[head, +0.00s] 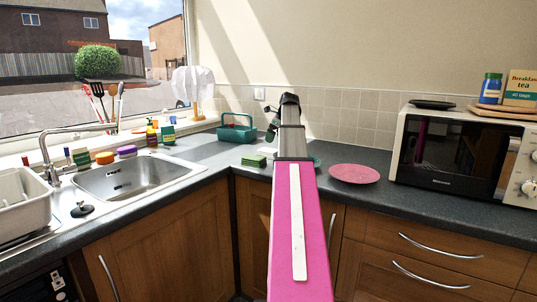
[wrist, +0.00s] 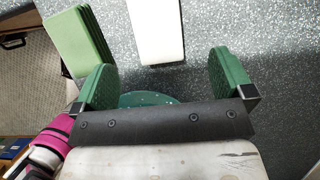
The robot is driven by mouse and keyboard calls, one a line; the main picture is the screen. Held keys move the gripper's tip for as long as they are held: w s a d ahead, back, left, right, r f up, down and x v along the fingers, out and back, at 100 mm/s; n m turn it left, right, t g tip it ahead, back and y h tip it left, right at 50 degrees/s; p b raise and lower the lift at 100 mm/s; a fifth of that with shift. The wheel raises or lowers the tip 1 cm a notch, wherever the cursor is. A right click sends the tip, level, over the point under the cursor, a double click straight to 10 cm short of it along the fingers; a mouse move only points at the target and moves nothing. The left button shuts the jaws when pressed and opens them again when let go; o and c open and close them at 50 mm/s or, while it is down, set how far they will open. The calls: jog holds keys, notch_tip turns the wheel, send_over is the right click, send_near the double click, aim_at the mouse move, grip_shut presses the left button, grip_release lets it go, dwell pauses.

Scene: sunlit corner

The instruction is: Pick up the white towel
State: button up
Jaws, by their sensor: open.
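A flat white strip-like piece (wrist: 156,30), which looks like the folded white towel, lies on the dark speckled counter at the top of the wrist view, its far end cut off by the frame. It also shows as a small pale patch (head: 268,150) left of my arm in the head view. My gripper (wrist: 161,64) is open, with green pads apart and nothing between them. The white piece lies just beyond the fingertips, roughly in line with the gap. My arm hides much of this area in the head view.
A green stack (head: 254,159) lies left of the white piece. A green disc (wrist: 145,99) is partly hidden under my gripper. A pink plate (head: 354,173) and microwave (head: 450,155) are to the right. A teal caddy (head: 237,130), sink (head: 135,178) and white cloth-like item on a stand (head: 193,84) are left.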

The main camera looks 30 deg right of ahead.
aim_at(269, 150)
jog(key=shift+a+x, duration=0.1)
jog(key=shift+x, duration=1.95)
jog(key=shift+a+x, duration=0.15)
jog(key=shift+x, duration=1.9)
jog(key=shift+f, duration=0.1)
jog(key=c, duration=1.1)
jog(key=shift+r, duration=0.75)
notch_tip(269, 150, up, 3)
jog(key=shift+r, duration=0.1)
jog(key=a+r, duration=0.2)
jog(key=a, duration=0.2)
jog(key=a+r, duration=0.2)
jog(key=a, duration=0.1)
jog(key=s+a+r, duration=0.1)
jog(key=a+r, duration=0.1)
jog(key=a, duration=0.2)
jog(key=shift+a+r, duration=0.3)
jog(key=shift+r, duration=0.05)
